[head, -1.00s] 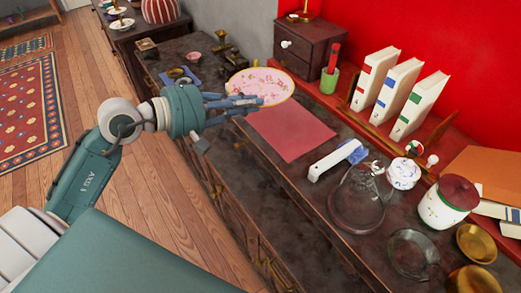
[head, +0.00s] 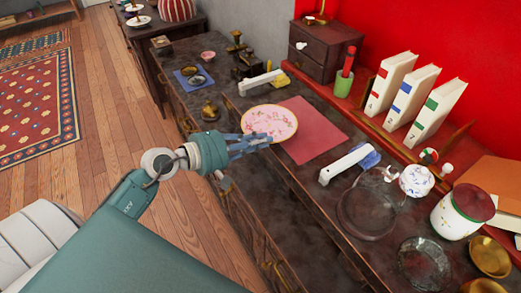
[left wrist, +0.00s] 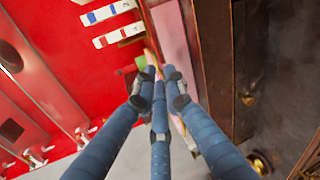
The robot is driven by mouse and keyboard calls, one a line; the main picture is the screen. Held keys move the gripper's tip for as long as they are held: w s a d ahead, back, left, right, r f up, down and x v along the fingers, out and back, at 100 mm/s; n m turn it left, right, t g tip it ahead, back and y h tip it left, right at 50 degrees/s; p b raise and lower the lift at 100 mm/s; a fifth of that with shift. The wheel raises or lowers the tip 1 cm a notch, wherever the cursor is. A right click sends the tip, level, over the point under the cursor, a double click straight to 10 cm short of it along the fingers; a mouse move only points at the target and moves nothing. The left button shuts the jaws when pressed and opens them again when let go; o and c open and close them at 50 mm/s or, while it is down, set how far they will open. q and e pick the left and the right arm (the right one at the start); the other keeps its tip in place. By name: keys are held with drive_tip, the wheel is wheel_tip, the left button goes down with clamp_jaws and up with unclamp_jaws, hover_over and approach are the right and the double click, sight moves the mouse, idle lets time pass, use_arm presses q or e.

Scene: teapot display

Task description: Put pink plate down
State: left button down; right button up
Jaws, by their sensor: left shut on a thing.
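The pink plate (head: 268,120) has a floral pattern and a gold-coloured rim. It is over the dark table top, overlapping the left part of the flat red mat (head: 322,135). My left gripper (head: 256,143) is shut on the plate's near edge. I cannot tell whether the plate touches the surface. In the left wrist view my left fingers (left wrist: 158,85) are close together, and the plate shows at most as a thin sliver between them. The mat shows pinkish beyond them (left wrist: 172,38). My right gripper is not in view.
A white-handled tool (head: 262,82) lies just behind the plate, and another (head: 346,164) lies right of the mat. A glass dome (head: 370,205), a lidded white pot (head: 417,181) and upright books (head: 408,95) stand further right. The mat's right part is bare.

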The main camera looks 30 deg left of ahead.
use_arm(q)
wheel_tip(320, 180, down, 4)
drive_tip(key=shift+r, duration=0.1)
drive_tip(key=shift+f+b, duration=0.4)
drive_tip(key=shift+b, duration=0.25)
drive_tip(key=c, duration=1.8)
unclamp_jaws()
drive_tip(key=shift+r, duration=0.1)
